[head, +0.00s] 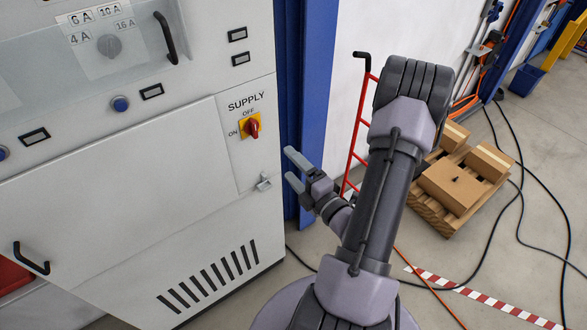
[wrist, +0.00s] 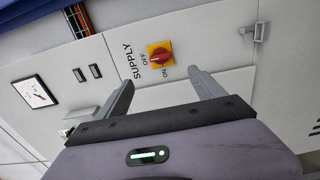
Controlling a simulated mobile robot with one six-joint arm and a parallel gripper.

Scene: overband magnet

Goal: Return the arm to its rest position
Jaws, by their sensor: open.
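My gripper (head: 292,170) is open and empty, raised in front of the right edge of the grey cabinet (head: 130,190). Its two fingers point left towards the cabinet in the head view and stand apart from each other. The wrist view also shows my gripper (wrist: 163,90) with a wide gap between the fingers. The red rotary supply switch (head: 252,129) on its yellow plate is above and left of the fingers in the head view. In the wrist view the switch (wrist: 159,55) lies beyond the fingertips, with no finger on it. My arm is bent, its elbow raised at the right.
A metal latch (head: 264,183) sticks out of the cabinet near my gripper. A blue post (head: 318,90) and a red hand truck (head: 361,125) stand behind the arm. A pallet (head: 435,212) with cartons and black cables lie on the floor at the right.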

